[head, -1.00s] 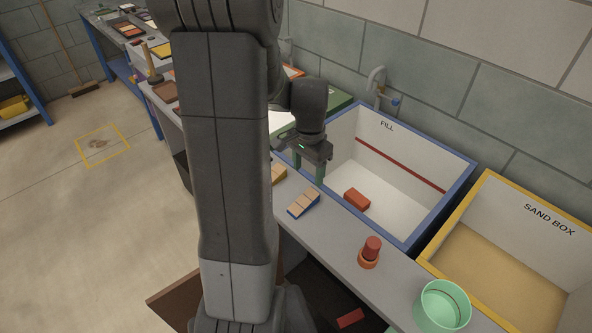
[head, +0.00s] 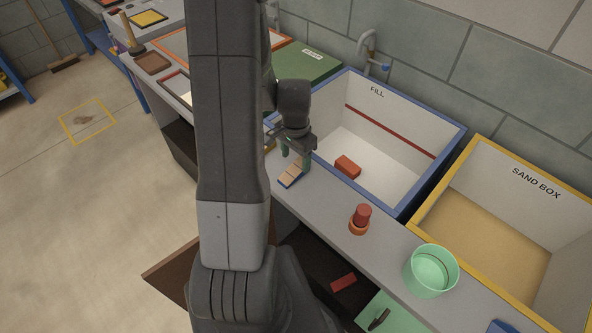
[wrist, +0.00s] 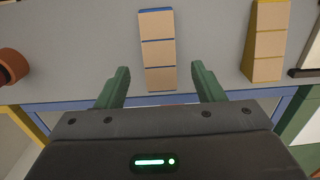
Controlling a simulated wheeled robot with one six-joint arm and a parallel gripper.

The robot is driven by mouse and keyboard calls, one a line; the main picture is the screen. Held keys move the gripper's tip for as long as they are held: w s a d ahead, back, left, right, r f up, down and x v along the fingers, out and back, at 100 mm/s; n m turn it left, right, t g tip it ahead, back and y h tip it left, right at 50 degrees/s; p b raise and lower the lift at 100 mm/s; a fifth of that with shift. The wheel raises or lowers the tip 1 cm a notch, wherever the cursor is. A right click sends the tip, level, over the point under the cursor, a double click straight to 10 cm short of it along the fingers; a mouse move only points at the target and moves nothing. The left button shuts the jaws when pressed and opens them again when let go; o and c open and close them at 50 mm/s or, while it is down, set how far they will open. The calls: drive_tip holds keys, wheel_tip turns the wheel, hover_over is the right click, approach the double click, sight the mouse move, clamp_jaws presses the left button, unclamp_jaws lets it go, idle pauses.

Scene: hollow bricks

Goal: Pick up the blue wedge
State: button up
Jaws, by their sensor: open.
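The blue wedge (head: 291,176) lies on the grey bench top in front of the fill box. Its sloped top is tan with thin blue lines, and its sides are blue. In the wrist view the blue wedge (wrist: 158,52) lies ahead, lined up with the gap between my fingers. My gripper (head: 296,158) is open and empty, just over the far end of the wedge in the head view. Both green fingers of my gripper (wrist: 160,70) show in the wrist view, one on each side of the wedge's line. I cannot tell their exact height above it.
A yellow wedge (wrist: 266,42) lies close by on the right in the wrist view. The fill box (head: 432,181) holds a red brick (head: 347,167). A red-orange stacked piece (head: 360,220) and a green bucket (head: 431,270) stand along the bench. The sand box (head: 500,255) stands beyond.

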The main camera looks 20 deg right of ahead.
sight(296, 168)
drive_tip(key=shift+d+f+p, duration=0.1)
drive_tip(key=shift+f+p, duration=0.25)
drive_tip(key=shift+f, duration=1.8)
drive_tip(key=c, duration=1.1)
drive_tip(key=shift+r, duration=0.15)
